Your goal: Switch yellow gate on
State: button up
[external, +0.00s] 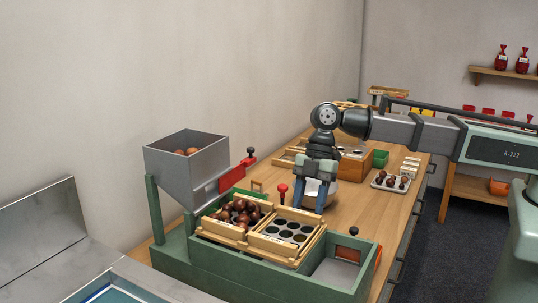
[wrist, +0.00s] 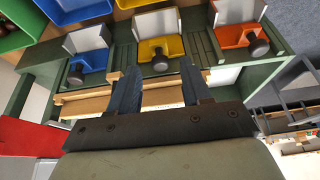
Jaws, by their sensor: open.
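The yellow gate (wrist: 174,46) is in the wrist view, between a blue gate (wrist: 95,60) and an orange gate (wrist: 231,40). A dark round knob (wrist: 160,64) sits on its near side. My gripper (wrist: 159,70) is open and empty. Its two blue fingers point toward the yellow gate, with the knob in line between their tips. I cannot tell whether they touch it. In the external view my gripper (external: 314,192) hangs down behind the green bench unit. The yellow gate is not discernible there.
A grey hopper (external: 187,160) with a red gate (external: 230,176) stands left of my gripper. A red-knobbed lever (external: 283,193) rises close to its left. Wooden trays (external: 265,246) lie in front. A pale tray with chestnuts (external: 377,182) lies to the right.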

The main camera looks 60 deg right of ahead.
jog(key=shift+x, duration=0.85)
jog(key=shift+c, duration=0.3)
grip_shut()
